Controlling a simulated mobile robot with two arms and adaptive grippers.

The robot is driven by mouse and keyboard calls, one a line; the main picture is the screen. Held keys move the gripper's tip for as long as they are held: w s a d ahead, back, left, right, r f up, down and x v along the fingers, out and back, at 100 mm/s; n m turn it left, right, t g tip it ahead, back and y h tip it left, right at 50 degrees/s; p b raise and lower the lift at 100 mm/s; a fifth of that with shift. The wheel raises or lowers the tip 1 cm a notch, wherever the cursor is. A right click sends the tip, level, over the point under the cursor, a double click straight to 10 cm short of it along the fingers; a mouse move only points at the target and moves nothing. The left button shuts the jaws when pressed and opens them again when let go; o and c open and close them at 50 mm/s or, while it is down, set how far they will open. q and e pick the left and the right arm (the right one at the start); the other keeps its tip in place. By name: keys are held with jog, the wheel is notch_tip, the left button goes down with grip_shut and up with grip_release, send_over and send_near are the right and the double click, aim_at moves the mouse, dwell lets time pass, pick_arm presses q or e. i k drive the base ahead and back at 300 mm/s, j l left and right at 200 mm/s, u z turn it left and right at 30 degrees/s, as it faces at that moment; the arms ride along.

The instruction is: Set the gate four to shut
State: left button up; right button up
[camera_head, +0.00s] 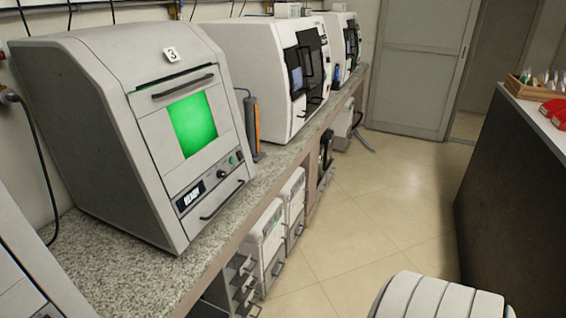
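No machine with a readable number 4 shows, so I cannot tell which one has gate four. A grey machine (95,125) marked with a 3 (171,54) stands on the counter at the left. Its front door has a dark bar handle (183,86) and a glowing green window (192,124), and the door looks shut. A display reading READY (191,195) is below it. Part of another grey machine (22,285) is cut off at the lower left edge; its number is out of view. Neither of my grippers is in view.
White machines (245,70) stand farther along the speckled counter (105,255). Drawer units (265,240) sit under it. A dark counter (515,190) with a wooden box (530,88) is at the right. A ribbed white object (440,297) is at the bottom. The tiled floor (365,215) between is clear.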

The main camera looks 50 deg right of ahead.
aim_at(245, 298)
jog(key=z, duration=1.3)
